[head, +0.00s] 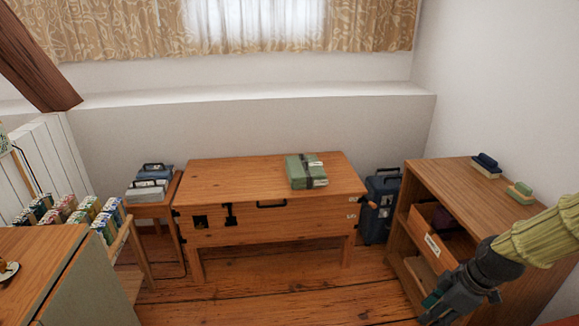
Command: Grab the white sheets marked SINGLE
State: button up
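I can read no SINGLE mark in the head view. A whitish strapped bundle or case (146,193) with a dark handle lies on a small wooden stool (160,209) at the left, in front of a similar blue one (155,174). A green folded bundle (299,173) with a dark strap and a small pale label lies on the wooden chest (235,172); its label is too small to read. My gripper (432,308) is at the lower right, in front of the shelf unit and far from these bundles. Its finger opening is unclear.
A wooden shelf unit (475,190) at the right holds two small block-like items on top and a pulled-out labelled drawer (432,245). A blue suitcase (378,205) stands beside the chest. Several small boxes (75,215) fill a rack at left. Floor (290,290) before the chest is clear.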

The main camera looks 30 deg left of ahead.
aim_at(148, 189)
jog(key=u, duration=0.2)
jog(key=i, duration=2.55)
jog(key=u, duration=2.55)
